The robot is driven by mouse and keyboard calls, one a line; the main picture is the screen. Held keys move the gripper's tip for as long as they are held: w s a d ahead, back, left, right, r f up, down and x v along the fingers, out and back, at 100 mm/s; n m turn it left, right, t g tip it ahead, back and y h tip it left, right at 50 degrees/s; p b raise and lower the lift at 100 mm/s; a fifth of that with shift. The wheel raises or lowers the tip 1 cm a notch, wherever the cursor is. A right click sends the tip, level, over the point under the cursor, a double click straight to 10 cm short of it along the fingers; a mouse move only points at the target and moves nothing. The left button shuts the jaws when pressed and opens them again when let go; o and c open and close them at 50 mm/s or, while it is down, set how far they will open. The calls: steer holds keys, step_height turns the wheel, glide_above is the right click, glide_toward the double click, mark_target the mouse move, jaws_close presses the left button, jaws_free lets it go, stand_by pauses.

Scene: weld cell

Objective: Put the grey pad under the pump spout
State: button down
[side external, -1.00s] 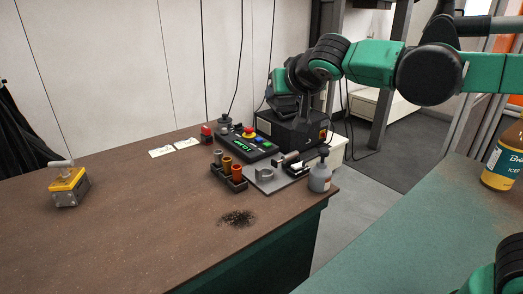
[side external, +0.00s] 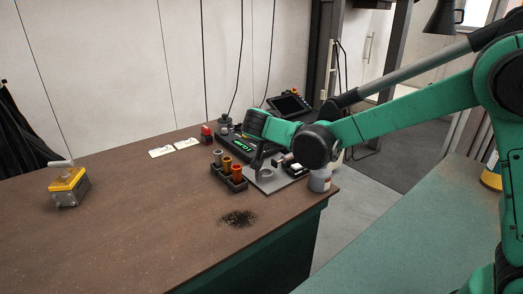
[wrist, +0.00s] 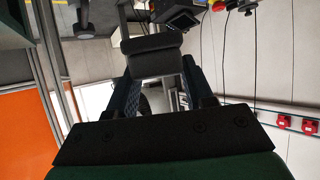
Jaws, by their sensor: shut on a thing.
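My gripper (wrist: 158,72) shows in the wrist view with its two fingers shut on a dark grey pad (wrist: 153,46). The pad sits between the fingertips, clear of any surface that I can see there. In the side external view my arm reaches over the back right of the bench, and I cannot make out the fingers or the pad. The pump bottle (side external: 319,181) stands at the bench's right edge. My arm's dark joint covers its top, so its spout is hidden.
A rack of coloured cylinders (side external: 229,177) and a grey plate with fittings (side external: 268,182) stand left of the bottle. A control panel (side external: 235,149) is behind them. A yellow-topped block (side external: 68,187) is far left. Dark grit (side external: 238,218) lies on the open brown benchtop (side external: 150,225).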

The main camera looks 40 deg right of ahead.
steer(key=f+m+g, duration=0.1)
steer(key=f, duration=0.2)
steer(key=f+m+g+h, duration=0.1)
steer(key=f+m, duration=0.1)
steer(key=d+f+m+g+h, duration=0.1)
steer(key=f+g, duration=0.1)
steer(key=f, duration=0.1)
steer(key=shift+s+f, duration=0.3)
steer(key=s+d+m+g, duration=0.1)
steer(key=d+f+m+g, duration=0.1)
steer(key=s+d+m+g, duration=0.1)
steer(key=shift+s+d+f, duration=0.3)
steer(key=shift+s+f, duration=0.05)
steer(key=shift+f, duration=0.05)
steer(key=shift+d+f, duration=0.1)
steer(key=shift+f, duration=2.25)
steer(key=shift+f, duration=0.15)
steer(key=shift+c, duration=1.7)
jaws_free()
